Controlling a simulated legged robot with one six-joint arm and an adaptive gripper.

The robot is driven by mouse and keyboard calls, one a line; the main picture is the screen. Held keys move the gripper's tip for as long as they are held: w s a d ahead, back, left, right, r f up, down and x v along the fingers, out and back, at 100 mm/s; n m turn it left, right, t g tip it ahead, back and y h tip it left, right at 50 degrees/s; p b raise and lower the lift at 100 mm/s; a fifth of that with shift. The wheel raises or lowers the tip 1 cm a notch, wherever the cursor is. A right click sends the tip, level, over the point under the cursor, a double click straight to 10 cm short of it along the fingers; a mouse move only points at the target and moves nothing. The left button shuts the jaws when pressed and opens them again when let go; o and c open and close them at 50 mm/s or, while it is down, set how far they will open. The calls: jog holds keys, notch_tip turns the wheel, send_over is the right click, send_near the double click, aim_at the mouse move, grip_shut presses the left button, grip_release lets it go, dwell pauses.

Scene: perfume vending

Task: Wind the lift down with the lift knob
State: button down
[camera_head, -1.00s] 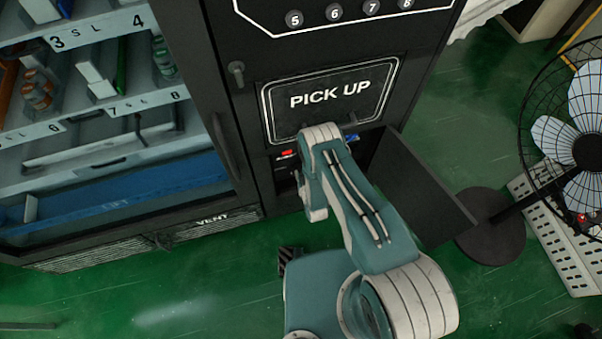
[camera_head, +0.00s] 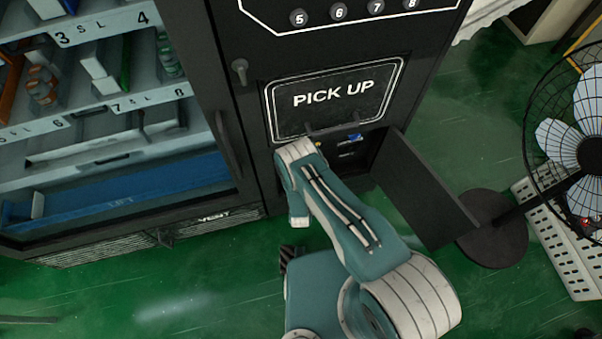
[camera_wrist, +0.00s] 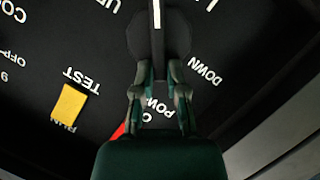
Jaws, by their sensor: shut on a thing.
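The lift knob (camera_wrist: 160,40) is a dark round knob with a white pointer line, at the top centre of the wrist view. The label UP is to its upper left and DOWN to its right. My gripper (camera_wrist: 161,72) is shut on the knob, with one finger on each side of its lower part. In the head view my arm hides the knob and the fingertips.
A yellow switch (camera_wrist: 69,104) by TEST and RUN and a partly hidden red part (camera_wrist: 118,132) are near my fingers. An open dark door (camera_head: 423,188) stands right of my arm. Further right are a fan (camera_head: 575,135) and a white perforated panel (camera_head: 570,245).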

jog(key=shift+s+a+f+n+t+h, duration=0.1)
jog(key=shift+a+f+n+t+h, duration=0.25)
jog(key=shift+n, duration=0.8)
jog(key=shift+s+a+f+n+t+h, duration=0.1)
jog(key=shift+f+n+t+h, duration=0.4)
jog(key=shift+n, duration=0.6)
jog(key=shift+a+f+n+t+h, duration=0.3)
jog(key=shift+n+t, duration=0.25)
jog(key=shift+n, duration=0.6)
jog(key=c, duration=0.7)
grip_release()
jog(key=shift+a, duration=0.1)
jog(key=shift+s+r, duration=0.1)
jog(key=s, duration=0.7)
jog(key=s+a, duration=0.1)
jog(key=s, duration=0.3)
jog(key=shift+s+a+r, duration=0.1)
jog(key=shift+s+r, duration=0.1)
jog(key=shift+s, duration=0.15)
